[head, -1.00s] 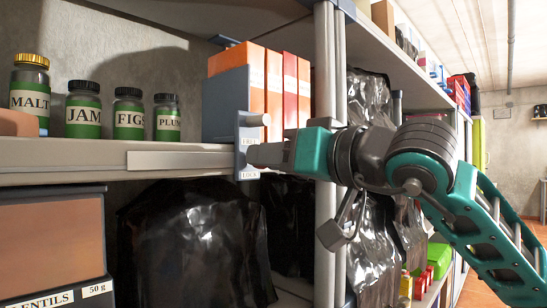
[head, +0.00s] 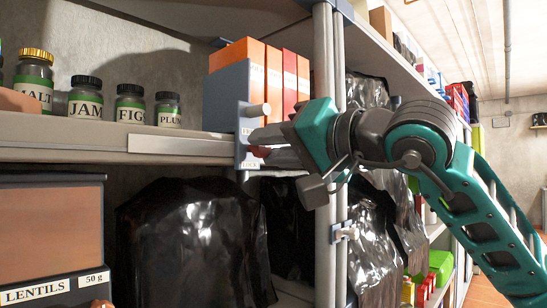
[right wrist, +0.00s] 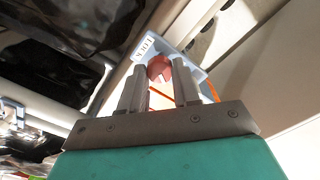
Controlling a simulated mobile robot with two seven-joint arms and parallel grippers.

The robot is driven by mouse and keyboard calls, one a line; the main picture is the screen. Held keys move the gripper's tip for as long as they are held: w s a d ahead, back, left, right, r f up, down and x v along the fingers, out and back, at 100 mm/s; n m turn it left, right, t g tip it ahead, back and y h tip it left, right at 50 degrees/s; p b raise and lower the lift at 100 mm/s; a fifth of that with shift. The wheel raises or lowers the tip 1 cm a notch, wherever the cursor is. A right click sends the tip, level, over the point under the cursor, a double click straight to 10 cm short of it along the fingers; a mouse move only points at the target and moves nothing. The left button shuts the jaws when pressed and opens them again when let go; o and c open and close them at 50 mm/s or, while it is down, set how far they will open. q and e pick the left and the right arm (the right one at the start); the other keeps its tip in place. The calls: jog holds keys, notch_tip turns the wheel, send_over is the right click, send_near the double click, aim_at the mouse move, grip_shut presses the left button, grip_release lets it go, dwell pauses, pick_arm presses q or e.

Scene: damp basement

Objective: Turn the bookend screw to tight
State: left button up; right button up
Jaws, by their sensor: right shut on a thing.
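The blue-grey bookend (head: 243,120) stands at the shelf edge against a row of orange and red binders (head: 268,72). The reddish round screw head (head: 262,152) sits below the peg, partly hidden by my fingers. My right gripper (head: 258,143) comes in from the right, rolled at a slant, with its fingers shut on the screw. In the right wrist view the screw head (right wrist: 160,68) shows between the fingertips. My left gripper is not in view.
Jars (head: 130,103) stand on the shelf (head: 60,128) to the left. Below the shelf are a black plastic-covered bundle (head: 195,235) and a lentils box (head: 50,235). A grey upright post (head: 325,195) stands close beside my gripper.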

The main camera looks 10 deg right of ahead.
jog(key=m+b, duration=0.1)
jog(key=m, duration=0.2)
jog(key=shift+f+m+b, duration=0.1)
jog(key=shift+m+b, duration=0.2)
jog(key=m+b, duration=0.1)
jog(key=m, duration=0.2)
jog(key=shift+m, duration=0.3)
jog(key=m+b, duration=0.1)
jog(key=m, duration=0.2)
jog(key=shift+m+b, duration=0.3)
jog(key=shift+m, duration=0.1)
jog(key=m+b, duration=0.1)
jog(key=m, duration=0.3)
jog(key=shift+m+b, duration=0.5)
jog(key=shift+m, duration=0.7)
jog(key=m, duration=0.2)
jog(key=shift+m+b, duration=0.3)
jog(key=shift+b, duration=0.05)
jog(key=m, duration=0.2)
jog(key=shift+f+m+b, duration=0.1)
jog(key=shift+m+b, duration=0.3)
jog(key=m+b, duration=0.1)
jog(key=m, duration=0.2)
jog(key=shift+m, duration=1.3)
